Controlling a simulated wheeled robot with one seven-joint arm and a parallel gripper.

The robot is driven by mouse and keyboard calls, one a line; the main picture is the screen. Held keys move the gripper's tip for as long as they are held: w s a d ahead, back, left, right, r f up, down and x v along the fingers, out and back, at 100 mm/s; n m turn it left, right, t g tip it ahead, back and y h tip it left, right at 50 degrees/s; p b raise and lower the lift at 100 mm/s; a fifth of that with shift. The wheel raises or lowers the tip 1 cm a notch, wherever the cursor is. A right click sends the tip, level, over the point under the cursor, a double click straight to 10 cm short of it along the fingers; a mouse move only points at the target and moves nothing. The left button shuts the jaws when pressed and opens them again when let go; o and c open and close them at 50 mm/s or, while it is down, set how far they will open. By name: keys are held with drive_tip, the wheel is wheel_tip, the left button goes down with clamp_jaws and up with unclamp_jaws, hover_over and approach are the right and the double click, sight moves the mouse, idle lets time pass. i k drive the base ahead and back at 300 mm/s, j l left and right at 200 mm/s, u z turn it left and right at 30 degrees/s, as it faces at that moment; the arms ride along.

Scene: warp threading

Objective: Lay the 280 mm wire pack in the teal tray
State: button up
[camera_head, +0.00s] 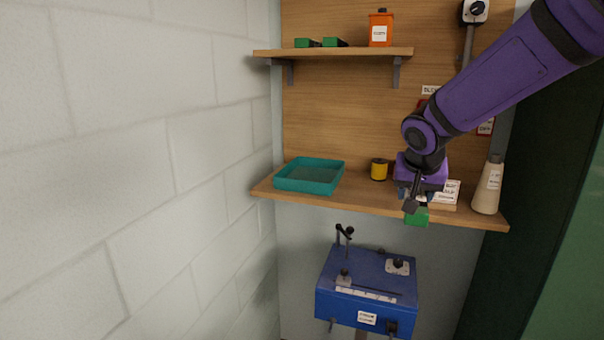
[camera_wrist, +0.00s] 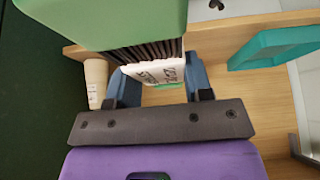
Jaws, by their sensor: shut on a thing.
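The teal tray (camera_head: 300,187) sits on the left part of the lower shelf and looks empty. Its corner also shows at the right of the wrist view (camera_wrist: 268,47). My gripper (camera_wrist: 158,85) is shut on a wire pack (camera_wrist: 110,18) with a green end, a row of dark wires and a white label. I cannot read a length on the label for sure. In the head view the pack's green part (camera_head: 417,216) hangs at the front edge of the lower shelf, right of the tray. My gripper hides the rest of it.
A yellow spool (camera_head: 379,171) stands between tray and gripper. A white-labelled block (camera_head: 447,193) and a pale cone (camera_head: 488,187) are at the right. The upper shelf (camera_head: 345,51) holds green packs and an orange container (camera_head: 380,30). A blue machine (camera_head: 362,285) stands below.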

sight(312, 179)
drive_tip(key=i+j, duration=1.05)
drive_tip(key=i, duration=0.3)
